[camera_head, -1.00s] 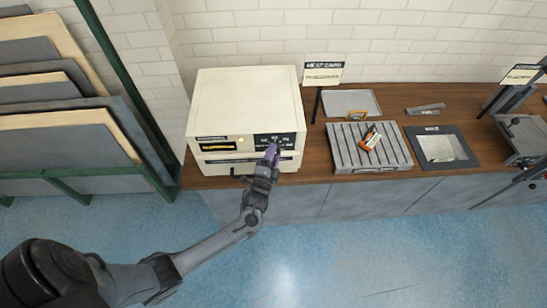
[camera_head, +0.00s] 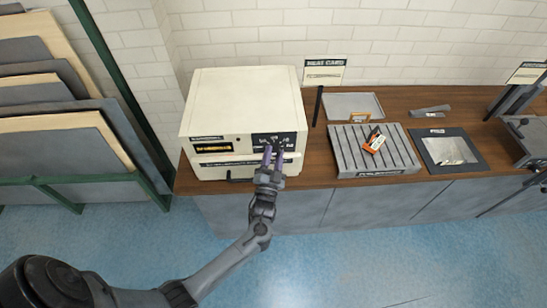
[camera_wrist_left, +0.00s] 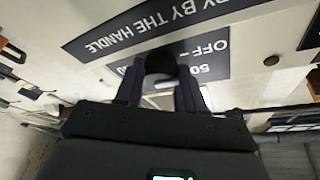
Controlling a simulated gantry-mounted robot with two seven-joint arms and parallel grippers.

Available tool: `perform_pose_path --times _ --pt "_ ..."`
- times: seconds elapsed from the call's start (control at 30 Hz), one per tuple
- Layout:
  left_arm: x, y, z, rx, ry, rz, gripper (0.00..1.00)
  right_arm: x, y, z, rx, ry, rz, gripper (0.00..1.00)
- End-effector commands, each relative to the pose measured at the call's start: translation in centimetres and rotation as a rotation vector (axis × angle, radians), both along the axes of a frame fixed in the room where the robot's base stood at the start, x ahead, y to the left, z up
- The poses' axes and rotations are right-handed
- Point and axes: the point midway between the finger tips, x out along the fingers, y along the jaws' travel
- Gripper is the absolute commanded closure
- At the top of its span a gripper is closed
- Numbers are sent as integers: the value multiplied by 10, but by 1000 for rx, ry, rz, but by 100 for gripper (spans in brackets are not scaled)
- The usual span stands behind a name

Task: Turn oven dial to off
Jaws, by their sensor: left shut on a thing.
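The cream oven (camera_head: 240,100) stands at the left end of the wooden counter. Its dark dial panel (camera_head: 272,139) is at the right of the front face. My left gripper (camera_head: 273,153) reaches up to this panel from the front, with purple-grey fingers. In the left wrist view, the dark round dial (camera_wrist_left: 162,64) sits between the two fingers of my left gripper (camera_wrist_left: 162,92), which is shut on it. The label beside it shows "OFF" and "50", upside down. The dial's pointer mark cannot be made out. My right gripper is not in view.
A grey slotted tray (camera_head: 347,164) with an orange item (camera_head: 375,140) stands right of the oven. Farther right is a dark framed plate (camera_head: 427,150). A sign (camera_head: 324,72) stands behind. A rack of boards (camera_head: 60,150) is at left.

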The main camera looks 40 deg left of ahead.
Motion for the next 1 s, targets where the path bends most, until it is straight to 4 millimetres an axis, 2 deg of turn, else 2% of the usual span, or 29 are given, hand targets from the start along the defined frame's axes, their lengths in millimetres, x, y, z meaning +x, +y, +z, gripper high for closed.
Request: perform_pose_path --times 0.43,0.47,0.6,1.0 --pt "0 0 0 -8 -5 1 92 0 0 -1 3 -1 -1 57" --pt "0 0 0 -8 -5 1 57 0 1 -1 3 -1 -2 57" --pt "0 0 0 -8 -5 1 36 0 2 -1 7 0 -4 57" --pt "-1 -2 -2 -7 -5 0 36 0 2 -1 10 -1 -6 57"
